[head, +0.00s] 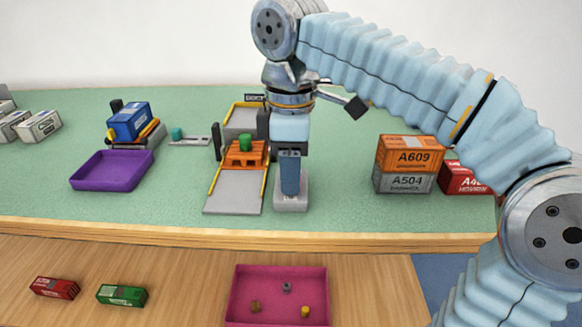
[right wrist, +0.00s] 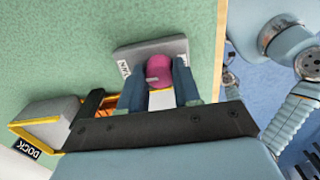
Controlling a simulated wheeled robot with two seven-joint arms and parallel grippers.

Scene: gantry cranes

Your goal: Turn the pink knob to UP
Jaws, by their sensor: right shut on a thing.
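The pink knob (right wrist: 160,66) shows in the right wrist view between the two fingers of my right gripper (right wrist: 158,88). It sits on a grey base block (right wrist: 137,52) with a small white label at each side; I cannot read the labels for sure. A light grey mark shows on the knob. In the head view my right gripper (head: 290,175) points straight down onto the grey base (head: 290,205), and its fingers hide the knob there. The right gripper is shut on the knob. My left gripper is not in view.
Left of the base is a grey ramp (head: 233,193) with an orange pallet (head: 245,153) carrying a green cylinder. A purple tray (head: 112,170) is at left. Stacked orange (head: 410,153) and grey containers stand at right. A pink tray (head: 240,295) lies on the lower wooden surface.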

